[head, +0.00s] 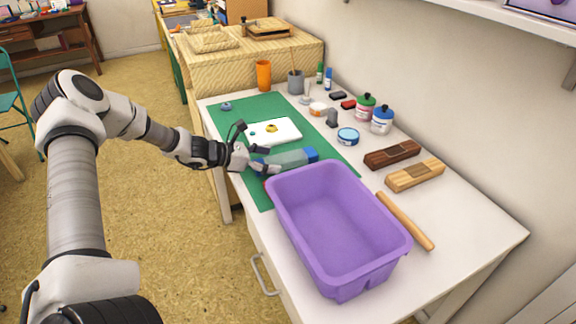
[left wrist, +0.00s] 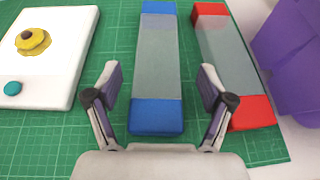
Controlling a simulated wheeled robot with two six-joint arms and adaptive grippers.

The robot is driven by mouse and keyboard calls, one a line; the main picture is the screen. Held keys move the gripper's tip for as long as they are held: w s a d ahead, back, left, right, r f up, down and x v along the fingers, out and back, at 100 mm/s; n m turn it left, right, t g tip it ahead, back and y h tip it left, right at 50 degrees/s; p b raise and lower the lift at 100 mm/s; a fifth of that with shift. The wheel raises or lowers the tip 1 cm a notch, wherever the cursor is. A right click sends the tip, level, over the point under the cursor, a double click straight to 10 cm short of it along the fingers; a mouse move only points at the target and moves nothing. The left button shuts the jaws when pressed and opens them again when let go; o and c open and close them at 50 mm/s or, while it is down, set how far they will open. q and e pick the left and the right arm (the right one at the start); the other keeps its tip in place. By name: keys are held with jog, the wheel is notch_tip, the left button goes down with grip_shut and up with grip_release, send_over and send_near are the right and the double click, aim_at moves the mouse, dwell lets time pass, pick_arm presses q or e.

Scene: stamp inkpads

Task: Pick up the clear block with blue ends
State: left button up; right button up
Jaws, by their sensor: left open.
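The clear block with blue ends (head: 288,159) lies flat on the green cutting mat (head: 240,115), between the white board and the purple bin. In the left wrist view the block (left wrist: 157,55) runs lengthwise between the two fingers, with its near blue end close to the palm. My left gripper (head: 267,159) is open around the block's near end, and it also shows in the left wrist view (left wrist: 159,75). A gap shows on each side between finger and block. My right gripper is not in view.
A clear block with red ends (left wrist: 228,50) lies close on the right, by the right finger. The purple bin (head: 340,222) stands beyond it. A white board (head: 287,127) with a yellow knob-like piece lies on the left in the wrist view.

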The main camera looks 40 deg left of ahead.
aim_at(281, 158)
pick_arm(q)
jog(key=b+x, duration=0.1)
jog(key=x, duration=0.3)
jog(key=shift+w+r, duration=0.1)
jog(key=shift+w, duration=0.15)
jog(key=shift+s+a, duration=0.1)
jog(key=c, duration=1.5)
jog(key=shift+r, duration=0.1)
